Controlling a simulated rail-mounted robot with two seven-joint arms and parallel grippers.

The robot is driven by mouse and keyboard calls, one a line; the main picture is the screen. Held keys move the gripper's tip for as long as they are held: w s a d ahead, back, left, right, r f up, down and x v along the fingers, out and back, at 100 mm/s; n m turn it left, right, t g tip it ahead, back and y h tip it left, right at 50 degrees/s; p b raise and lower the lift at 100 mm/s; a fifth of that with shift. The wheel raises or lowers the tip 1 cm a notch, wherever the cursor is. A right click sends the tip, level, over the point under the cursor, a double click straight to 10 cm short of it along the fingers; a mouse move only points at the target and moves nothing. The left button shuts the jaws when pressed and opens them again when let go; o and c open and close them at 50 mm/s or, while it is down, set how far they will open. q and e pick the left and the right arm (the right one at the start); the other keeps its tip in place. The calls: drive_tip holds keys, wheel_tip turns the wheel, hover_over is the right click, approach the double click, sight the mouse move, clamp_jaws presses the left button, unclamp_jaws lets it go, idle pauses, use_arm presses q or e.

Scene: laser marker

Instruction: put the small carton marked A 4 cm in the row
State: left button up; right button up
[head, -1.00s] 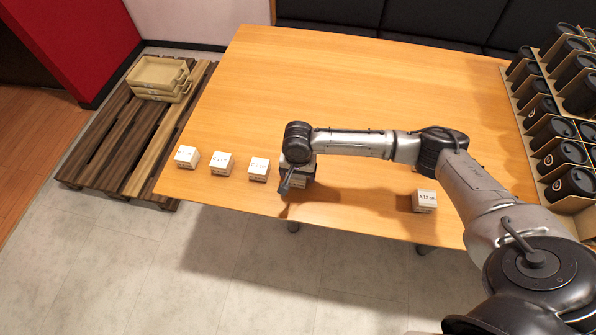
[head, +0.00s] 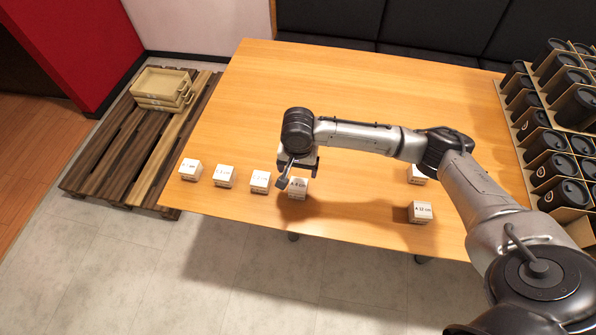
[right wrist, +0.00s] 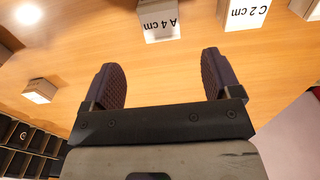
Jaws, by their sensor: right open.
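The small white carton marked A 4 cm (head: 298,188) stands upright on the table at the right end of a row of small cartons. It also shows in the right wrist view (right wrist: 160,24), beside the carton marked C 2 cm (right wrist: 243,13), with a gap between them. My right gripper (head: 298,164) is just behind and above the A 4 cm carton. In the right wrist view its two fingers (right wrist: 162,68) are apart with nothing between them, clear of the carton. My left gripper is not in view.
Two more row cartons (head: 224,176) (head: 189,169) stand to the left. The carton marked A 12 cm (head: 420,212) and another carton (head: 417,174) stand apart on the right. Black lidded cups in a rack (head: 555,150) are at the table's right. The table's far part is clear.

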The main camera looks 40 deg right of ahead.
drive_tip(key=shift+r, duration=0.85)
drive_tip(key=s+a+f+n+t+y, duration=0.25)
drive_tip(key=s+a+f+n, duration=0.6)
drive_tip(key=s+a, duration=0.45)
drive_tip(key=s+d+n+t+h, duration=0.1)
drive_tip(key=s+d+n, duration=0.3)
drive_tip(key=s, duration=0.9)
drive_tip(key=shift+d+f+h, duration=0.15)
drive_tip(key=shift+d+h, duration=0.3)
drive_tip(key=shift+h, duration=0.2)
